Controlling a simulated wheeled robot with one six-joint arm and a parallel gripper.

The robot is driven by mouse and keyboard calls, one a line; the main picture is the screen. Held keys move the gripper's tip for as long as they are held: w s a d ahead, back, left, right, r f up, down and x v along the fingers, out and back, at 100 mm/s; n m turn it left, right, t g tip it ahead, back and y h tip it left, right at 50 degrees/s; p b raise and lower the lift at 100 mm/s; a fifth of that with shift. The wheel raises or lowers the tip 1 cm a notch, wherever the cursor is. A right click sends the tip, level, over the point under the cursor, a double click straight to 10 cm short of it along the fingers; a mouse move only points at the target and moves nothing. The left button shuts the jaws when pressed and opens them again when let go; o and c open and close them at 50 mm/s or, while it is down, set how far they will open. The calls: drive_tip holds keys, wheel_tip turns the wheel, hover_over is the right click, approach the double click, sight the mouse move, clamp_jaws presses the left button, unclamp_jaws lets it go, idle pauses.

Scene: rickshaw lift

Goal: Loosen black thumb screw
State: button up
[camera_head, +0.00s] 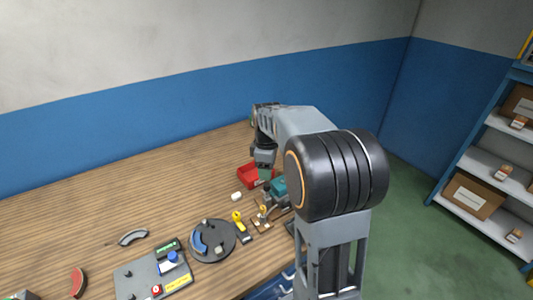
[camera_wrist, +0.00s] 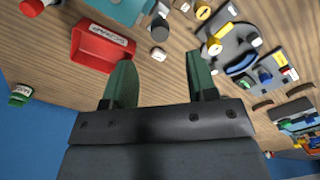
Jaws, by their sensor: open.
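A black round knob (camera_wrist: 159,30), which looks like the black thumb screw, shows at the top of the wrist view. It is beside the lower right corner of a teal fixture (camera_wrist: 122,8), and I cannot tell whether they are joined. The teal fixture also shows in the head view (camera_head: 279,187), partly behind my arm. In the head view my gripper (camera_head: 264,172) is over the red tray area, and the knob cannot be made out.
A red tray (camera_wrist: 98,48) lies left of the fingers, and a small white cylinder (camera_wrist: 158,54) lies below the knob. A round dark plate (camera_head: 213,240), a grey panel with buttons (camera_head: 140,277) and yellow-handled pieces (camera_head: 238,217) stand on the wooden table.

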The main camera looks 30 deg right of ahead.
wheel_tip(320, 180, up, 7)
drive_tip(key=shift+f, duration=0.15)
idle(0.7)
drive_tip(key=m, duration=0.7)
approach(267, 184)
drive_tip(key=s+a, duration=0.2)
drive_tip(key=s, duration=0.1)
drive_tip(key=s+a+m+t, duration=0.1)
drive_tip(key=s+a+t, duration=0.1)
drive_tip(key=s+a, duration=0.2)
drive_tip(key=s+a+f+m+t, duration=0.1)
drive_tip(key=s+a, duration=0.3)
drive_tip(key=s, duration=0.5)
drive_tip(key=shift+m+t, duration=0.5)
drive_tip(key=shift+m, duration=0.2)
drive_tip(key=shift+d, duration=0.1)
